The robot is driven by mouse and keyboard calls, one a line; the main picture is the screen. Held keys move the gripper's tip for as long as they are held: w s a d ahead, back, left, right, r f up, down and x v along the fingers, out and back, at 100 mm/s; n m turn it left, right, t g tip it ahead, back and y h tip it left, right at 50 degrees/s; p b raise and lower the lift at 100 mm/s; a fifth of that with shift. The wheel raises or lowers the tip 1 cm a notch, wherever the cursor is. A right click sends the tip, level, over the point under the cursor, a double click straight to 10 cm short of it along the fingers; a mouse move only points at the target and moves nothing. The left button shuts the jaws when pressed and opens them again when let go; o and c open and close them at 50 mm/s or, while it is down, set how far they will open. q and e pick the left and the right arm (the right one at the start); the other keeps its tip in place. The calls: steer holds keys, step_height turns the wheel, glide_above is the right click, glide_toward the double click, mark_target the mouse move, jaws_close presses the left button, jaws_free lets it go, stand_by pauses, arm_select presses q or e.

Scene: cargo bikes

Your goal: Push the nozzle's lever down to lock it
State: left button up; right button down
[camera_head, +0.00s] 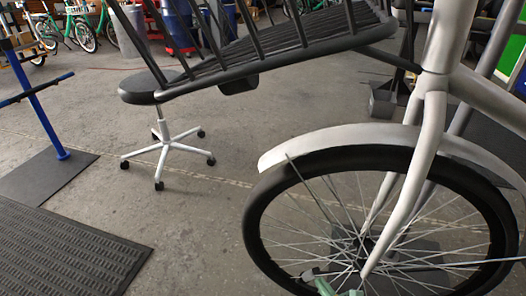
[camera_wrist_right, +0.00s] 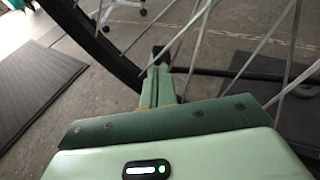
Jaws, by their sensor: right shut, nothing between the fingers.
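My right gripper (camera_head: 338,287) is at the bottom edge of the head view, low among the spokes of the front wheel (camera_head: 262,190). In the right wrist view its fingers (camera_wrist_right: 160,84) are shut together with nothing between them. A small dark piece (camera_wrist_right: 157,56), which looks like the nozzle, is just beyond the fingertips, close to the tyre's inner side. I cannot tell whether the fingers touch it. A dark hose-like line (camera_wrist_right: 230,74) runs right from there. The lever and its angle cannot be made out. My left gripper is out of view.
The bike's pale fender (camera_head: 330,140) and fork (camera_head: 418,165) stand above the wheel, with a slatted cargo rack (camera_head: 290,50) over it. A white-legged stool (camera_head: 160,150) is behind. A dark mat (camera_head: 70,255) lies left. Floor between mat and wheel is clear.

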steer(key=shift+s+d, duration=0.1)
steer(key=shift+s, duration=0.15)
steer(key=s+d+p, duration=0.2)
steer(key=s+d, duration=0.1)
steer(key=s, duration=0.5)
steer(key=shift+r, duration=0.45)
